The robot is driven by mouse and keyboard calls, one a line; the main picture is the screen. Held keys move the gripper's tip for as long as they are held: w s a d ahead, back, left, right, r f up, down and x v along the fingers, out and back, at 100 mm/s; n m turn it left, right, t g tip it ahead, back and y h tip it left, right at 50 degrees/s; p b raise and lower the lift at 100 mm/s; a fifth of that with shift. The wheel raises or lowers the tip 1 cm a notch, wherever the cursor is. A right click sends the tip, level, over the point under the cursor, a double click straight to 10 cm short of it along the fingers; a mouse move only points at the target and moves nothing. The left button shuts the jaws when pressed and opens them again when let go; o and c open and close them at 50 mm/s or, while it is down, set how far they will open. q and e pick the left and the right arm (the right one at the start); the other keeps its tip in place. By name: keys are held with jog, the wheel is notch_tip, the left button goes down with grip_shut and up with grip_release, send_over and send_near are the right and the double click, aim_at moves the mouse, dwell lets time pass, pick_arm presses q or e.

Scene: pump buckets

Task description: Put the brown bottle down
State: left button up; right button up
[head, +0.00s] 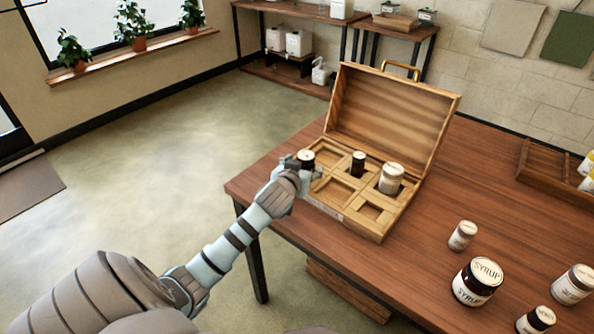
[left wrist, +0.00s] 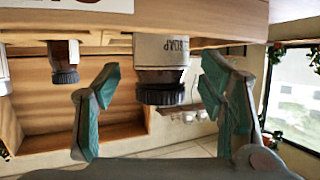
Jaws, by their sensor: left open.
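In the left wrist view, which is upside down, a bottle labelled SOAP (left wrist: 162,50) with a black ribbed cap sits between the fingers. My left gripper (head: 302,170) is at that bottle; it also shows in the left wrist view (left wrist: 160,72). Its fingers are open, one on each side, with visible gaps to the cap. The bottle's lower part is hidden in the compartment. My right gripper is not in view.
A small dark bottle (head: 358,163) and a larger white-labelled jar (head: 391,178) stand in other compartments. Syrup jars (head: 477,282) and small bottles (head: 462,235) stand at the table's right. The case's raised lid (head: 390,115) is behind.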

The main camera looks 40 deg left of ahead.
pick_arm(q)
jog(key=p+v, duration=0.2)
jog(key=v, duration=0.7)
jog(key=shift+s+r, duration=0.1)
